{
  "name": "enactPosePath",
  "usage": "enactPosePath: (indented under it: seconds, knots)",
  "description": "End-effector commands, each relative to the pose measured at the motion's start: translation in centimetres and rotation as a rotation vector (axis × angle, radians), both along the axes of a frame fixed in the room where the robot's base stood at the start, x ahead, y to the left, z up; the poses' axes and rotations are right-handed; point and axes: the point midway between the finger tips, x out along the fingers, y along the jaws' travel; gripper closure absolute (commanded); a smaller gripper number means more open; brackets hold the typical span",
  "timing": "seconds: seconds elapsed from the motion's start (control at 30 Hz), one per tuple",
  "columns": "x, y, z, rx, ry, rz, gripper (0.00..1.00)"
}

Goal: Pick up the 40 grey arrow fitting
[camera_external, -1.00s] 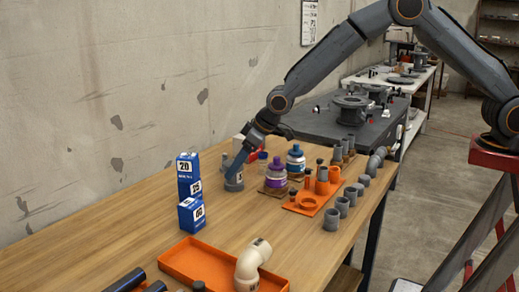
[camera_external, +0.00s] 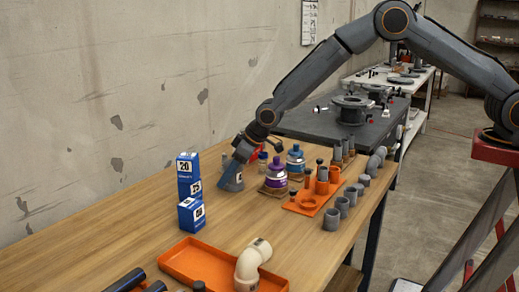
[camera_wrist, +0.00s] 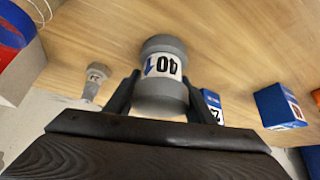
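The grey arrow fitting (camera_wrist: 162,75) is a stubby cylinder with a white band reading 40 and a blue arrow. In the wrist view it sits between the two dark fingers of my gripper (camera_wrist: 160,97), which press close on its sides. In the external view my gripper (camera_external: 236,170) is at the fitting (camera_external: 231,182), left of the bottles. The fitting looks tilted there. The fingers partly hide it, and I cannot tell whether its lower end touches the table.
Stacked blue boxes (camera_external: 190,190) stand left of my gripper. Purple (camera_external: 276,174) and blue (camera_external: 295,160) bottles stand to the right, near an orange fixture (camera_external: 309,202) and grey couplings (camera_external: 341,208). An orange tray (camera_external: 185,262) with a cream elbow (camera_external: 251,266) lies in front. The table between is clear.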

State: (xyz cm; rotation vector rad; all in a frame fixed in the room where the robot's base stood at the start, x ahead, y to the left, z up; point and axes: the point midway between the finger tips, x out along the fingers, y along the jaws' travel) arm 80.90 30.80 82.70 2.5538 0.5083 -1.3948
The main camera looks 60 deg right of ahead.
Motion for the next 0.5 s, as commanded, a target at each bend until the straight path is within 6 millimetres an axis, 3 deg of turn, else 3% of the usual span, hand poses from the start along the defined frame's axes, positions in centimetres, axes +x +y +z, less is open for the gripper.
enactPosePath:
  seconds: [0.1, 0.33, 0.5]
  knots:
    - [0.0, 0.0, 0.0, 0.0, -0.001, 0.0, 0.77]
    - [0.0, 0.0, 0.2, 0.0, -0.001, 0.0, 0.77]
    - [0.1, 0.1, 2.0, 0.002, -0.005, 0.0, 0.77]
